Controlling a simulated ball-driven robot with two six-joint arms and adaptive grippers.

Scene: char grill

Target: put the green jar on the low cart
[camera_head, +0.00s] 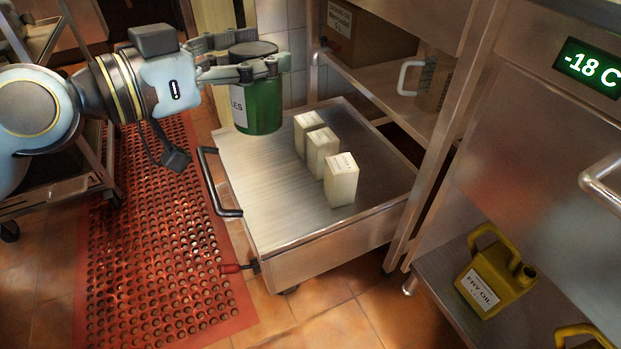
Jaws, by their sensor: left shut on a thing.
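The green jar (259,108) has a dark lid and a white label whose visible letters read "LES". My left gripper (276,66) reaches in from the left and is shut on the jar near its top, with its fingers around the upper part. The jar is upright and appears over the back left part of the low cart (262,200), a metal cart with a flat top. I cannot tell whether the jar's base touches the cart top. My right gripper is not in view.
Three pale cartons (322,151) stand in a row on the cart. The cart's black handle (213,184) is at its left side. A metal shelf rack (440,140) stands close on the right, with a yellow oil jug (490,283) low down. The cart top's front left is clear.

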